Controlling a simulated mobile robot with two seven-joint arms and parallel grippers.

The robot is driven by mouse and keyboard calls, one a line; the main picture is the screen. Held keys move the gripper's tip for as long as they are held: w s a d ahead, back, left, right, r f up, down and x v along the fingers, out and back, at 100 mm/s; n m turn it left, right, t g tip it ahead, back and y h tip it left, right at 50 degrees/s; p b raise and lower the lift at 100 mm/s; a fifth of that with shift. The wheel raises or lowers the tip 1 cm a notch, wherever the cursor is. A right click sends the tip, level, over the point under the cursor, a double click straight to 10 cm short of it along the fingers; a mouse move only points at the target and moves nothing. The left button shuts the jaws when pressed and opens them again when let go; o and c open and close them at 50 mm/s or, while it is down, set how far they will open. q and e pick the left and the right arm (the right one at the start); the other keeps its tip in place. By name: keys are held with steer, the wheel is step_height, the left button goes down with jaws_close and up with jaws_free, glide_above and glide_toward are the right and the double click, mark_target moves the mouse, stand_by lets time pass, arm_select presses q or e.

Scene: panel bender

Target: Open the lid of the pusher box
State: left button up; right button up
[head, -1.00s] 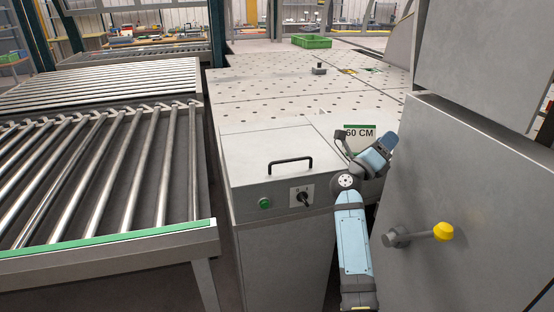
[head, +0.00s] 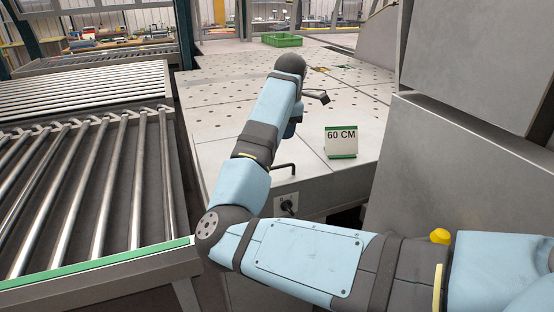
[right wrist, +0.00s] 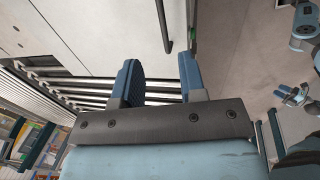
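The pusher box is a grey metal box with a flat lid (head: 225,153) at the table's front edge in the head view. My right arm crosses in front and hides much of it. The box's black bar handle (head: 291,168) shows partly past my forearm. In the right wrist view the handle (right wrist: 166,25) lies beyond the fingers, apart from them. My right gripper (right wrist: 160,68) is open and empty, with two blue fingers spread. In the head view it is mostly hidden behind my forearm. A small blue gripper (right wrist: 290,95), apparently my left, shows at the right of the right wrist view, too small to judge.
A black switch (head: 288,205) is on the box front. A "60 CM" sign (head: 341,142) stands right of the handle. A roller conveyor (head: 85,195) lies left, and a grey machine cabinet (head: 420,170) stands close on the right. A green crate (head: 282,40) is far back.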

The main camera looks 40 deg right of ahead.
mark_target(281, 166)
steer(key=f+p, duration=0.1)
steer(key=f, duration=0.3)
steer(key=w+f+p, duration=0.1)
steer(key=f, duration=0.3)
steer(key=w+f+p, duration=0.1)
steer(key=f, duration=0.2)
steer(key=shift+d+f, duration=0.35)
steer(key=shift+f, duration=0.05)
steer(key=shift+w+f, duration=0.2)
steer(key=shift+f, duration=0.35)
jaws_close()
